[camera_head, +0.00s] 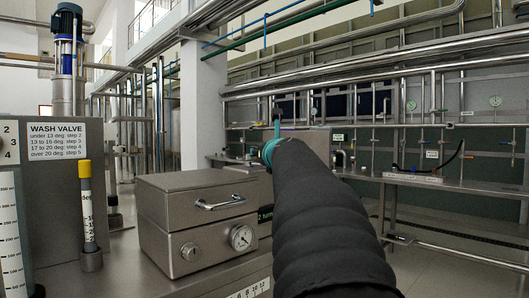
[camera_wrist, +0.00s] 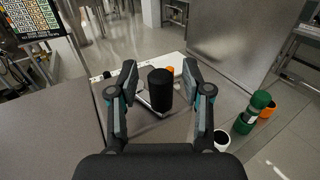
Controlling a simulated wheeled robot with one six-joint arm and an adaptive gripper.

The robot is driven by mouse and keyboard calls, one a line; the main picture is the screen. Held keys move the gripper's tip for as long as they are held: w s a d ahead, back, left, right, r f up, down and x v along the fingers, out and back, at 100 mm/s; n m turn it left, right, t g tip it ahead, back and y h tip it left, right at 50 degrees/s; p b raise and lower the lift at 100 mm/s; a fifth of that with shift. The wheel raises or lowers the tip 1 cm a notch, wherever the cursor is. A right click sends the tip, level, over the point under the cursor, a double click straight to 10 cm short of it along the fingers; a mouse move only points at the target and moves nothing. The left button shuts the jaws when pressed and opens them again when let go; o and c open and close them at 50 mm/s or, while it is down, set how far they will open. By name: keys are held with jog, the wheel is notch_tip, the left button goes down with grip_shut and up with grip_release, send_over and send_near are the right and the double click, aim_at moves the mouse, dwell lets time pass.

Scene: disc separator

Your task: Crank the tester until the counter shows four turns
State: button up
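In the wrist view a black cylindrical knob (camera_wrist: 160,92) stands between the two fingers of my gripper (camera_wrist: 160,74). The gripper is open, with a visible gap on each side of the knob. A pale plate with a metal part (camera_wrist: 144,97) shows beneath it. In the head view my black-sleeved arm covers the tester's likely place, and only a teal part of my gripper (camera_head: 271,150) shows past it. A dark panel with green text starting with "2" (camera_head: 265,213) is partly hidden by my arm; I cannot tell whether it is the counter.
A steel box (camera_head: 165,225) with a handle and dial stands left of my arm. A wash valve sign (camera_head: 57,141) and a yellow-capped tube (camera_head: 86,205) are further left. In the wrist view, green and orange cylinders (camera_wrist: 252,111) and a white-rimmed cup (camera_wrist: 221,139) stand at the right.

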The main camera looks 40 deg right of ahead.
jog(key=v, duration=1.2)
jog(key=shift+f, duration=0.1)
